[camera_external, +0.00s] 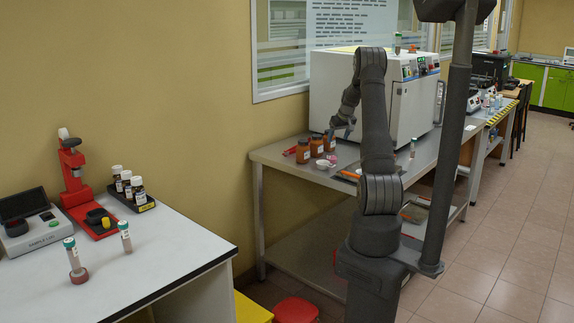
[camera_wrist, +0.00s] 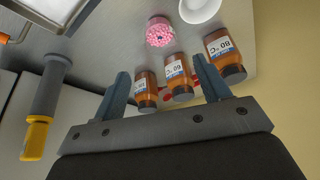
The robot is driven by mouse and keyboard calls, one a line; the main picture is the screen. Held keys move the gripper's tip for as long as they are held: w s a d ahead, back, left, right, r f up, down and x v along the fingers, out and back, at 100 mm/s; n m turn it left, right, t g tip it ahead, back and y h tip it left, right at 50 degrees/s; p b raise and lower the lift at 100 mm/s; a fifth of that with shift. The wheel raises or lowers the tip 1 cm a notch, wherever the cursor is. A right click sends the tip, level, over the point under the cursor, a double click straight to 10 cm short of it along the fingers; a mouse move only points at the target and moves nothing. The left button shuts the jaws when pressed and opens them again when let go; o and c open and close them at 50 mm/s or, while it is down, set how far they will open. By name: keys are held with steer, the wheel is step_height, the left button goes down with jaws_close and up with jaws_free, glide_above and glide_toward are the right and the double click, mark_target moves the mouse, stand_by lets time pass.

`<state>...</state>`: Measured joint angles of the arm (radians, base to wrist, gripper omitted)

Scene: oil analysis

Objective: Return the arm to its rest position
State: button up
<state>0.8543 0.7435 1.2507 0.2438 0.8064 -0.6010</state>
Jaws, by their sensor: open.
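My arm stands at the middle of the external view, folded upward, with my gripper (camera_external: 343,122) hanging over the grey bench (camera_external: 275,153) on the left side of the arm. In the wrist view my gripper (camera_wrist: 160,68) has its two fingers spread apart, with nothing held between them. Brown bottles (camera_external: 303,152) with white temperature labels stand on the bench below and near the gripper. They also show beyond the fingers in the wrist view (camera_wrist: 180,92). I cannot tell the exact gap between the fingers and the bottles.
A white oven-like instrument (camera_external: 335,85) stands behind my arm. A pink-filled jar (camera_wrist: 160,33), a white cup (camera_wrist: 197,9) and a yellow-and-grey tool (camera_wrist: 45,105) are nearby. A white table (camera_external: 150,265) at left holds a red stand (camera_external: 72,170) and vials. A dark pole (camera_external: 452,130) rises beside my arm.

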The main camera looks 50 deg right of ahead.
steer(key=x, duration=1.2)
steer(key=shift+f, duration=0.25)
step_height(320, 180, up, 2)
steer(key=shift+r, duration=0.55)
